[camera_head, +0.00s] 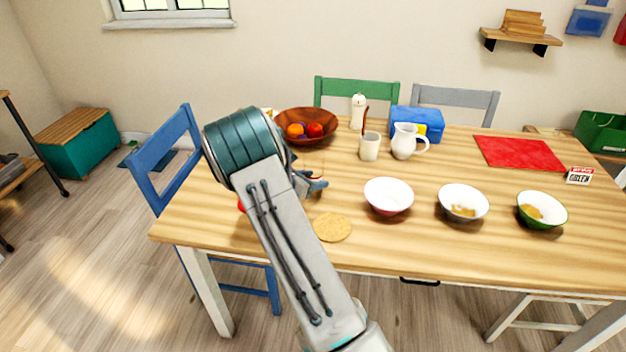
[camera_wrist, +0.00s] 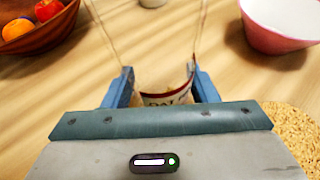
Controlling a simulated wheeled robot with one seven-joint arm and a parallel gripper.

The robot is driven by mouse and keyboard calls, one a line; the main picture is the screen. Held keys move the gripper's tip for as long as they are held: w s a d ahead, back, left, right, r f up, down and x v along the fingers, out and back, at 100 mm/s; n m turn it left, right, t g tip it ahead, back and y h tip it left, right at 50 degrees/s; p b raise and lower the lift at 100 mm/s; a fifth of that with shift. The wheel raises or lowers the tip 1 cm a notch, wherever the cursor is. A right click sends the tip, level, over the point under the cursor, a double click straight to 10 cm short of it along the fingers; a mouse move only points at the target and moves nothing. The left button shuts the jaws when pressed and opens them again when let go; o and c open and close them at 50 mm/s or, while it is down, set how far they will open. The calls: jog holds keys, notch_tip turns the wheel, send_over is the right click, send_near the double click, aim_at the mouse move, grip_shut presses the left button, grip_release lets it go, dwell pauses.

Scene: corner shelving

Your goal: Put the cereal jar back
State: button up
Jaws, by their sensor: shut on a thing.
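The cereal jar (camera_wrist: 166,97) is clear glass with a white, red-edged label that reads in part "OAT". In the wrist view it stands between the two blue fingers of my gripper (camera_wrist: 162,88), which is shut on it. In the head view my gripper (camera_head: 318,185) is low over the left part of the table, and my arm hides most of it and the jar. I cannot tell whether the jar touches the table. A small red thing shows at the arm's left edge, too covered to name.
The wooden table (camera_head: 465,265) holds a fruit bowl (camera_head: 285,118), a cup (camera_head: 369,148), a white jug (camera_head: 404,143), a round mat (camera_head: 332,227) and bowls, the nearest pink-sided (camera_head: 388,197). A red mat (camera_head: 520,153) lies at right. A blue chair (camera_head: 160,165) stands at left.

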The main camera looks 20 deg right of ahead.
jog(key=o, duration=0.8)
jog(key=shift+f, duration=0.2)
jog(key=o, duration=0.4)
jog(key=shift+r, duration=0.1)
